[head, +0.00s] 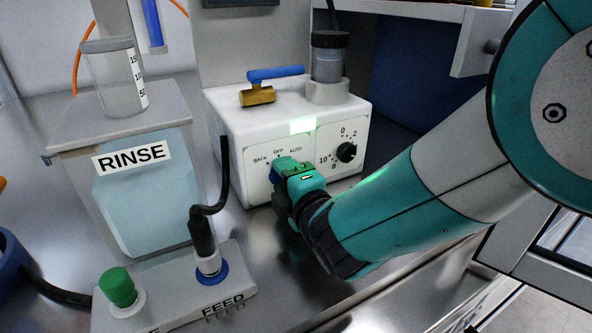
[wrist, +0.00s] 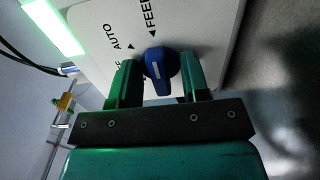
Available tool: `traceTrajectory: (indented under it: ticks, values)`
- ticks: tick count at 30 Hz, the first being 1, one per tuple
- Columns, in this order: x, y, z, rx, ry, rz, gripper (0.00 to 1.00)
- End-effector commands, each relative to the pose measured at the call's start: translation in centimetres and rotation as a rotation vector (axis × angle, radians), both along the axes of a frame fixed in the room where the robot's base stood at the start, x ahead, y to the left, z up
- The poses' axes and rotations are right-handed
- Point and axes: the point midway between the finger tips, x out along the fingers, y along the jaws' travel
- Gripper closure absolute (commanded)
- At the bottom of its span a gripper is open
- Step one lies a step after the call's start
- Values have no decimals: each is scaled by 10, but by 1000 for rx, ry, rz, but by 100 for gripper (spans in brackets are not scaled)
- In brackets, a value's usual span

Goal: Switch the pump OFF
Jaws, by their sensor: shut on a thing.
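The pump (head: 235,130) is a white box on the metal bench, with a selector marked BACK, OFF and AUTO on its front. My gripper (head: 280,168) is at that selector and hides its knob in the head view. In the wrist view my gripper (wrist: 160,65) has its two green fingers on either side of the blue selector knob (wrist: 160,62), shut on it. The knob's white line runs nearly up and down in that picture. AUTO and FEED labels show above it; the OFF label is partly hidden by the left finger.
A black dial (head: 346,152) is right of the selector. A lit green lamp (head: 302,125) is above it. A blue-handled brass valve (head: 258,95) and a dark-capped vial (head: 329,55) are on top. The RINSE tank (head: 145,205) and FEED block (head: 235,285) stand left.

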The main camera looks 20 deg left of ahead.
Motion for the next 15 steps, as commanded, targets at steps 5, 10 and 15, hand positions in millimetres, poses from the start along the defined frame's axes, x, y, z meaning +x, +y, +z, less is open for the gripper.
traceTrajectory:
  ticks: [5, 10, 15]
  values:
    - [0, 0, 0, -7, -6, 0, 88]
    - [0, 0, 3, -80, -89, 0, 88]
    - [0, 0, 3, -170, -193, 0, 88]
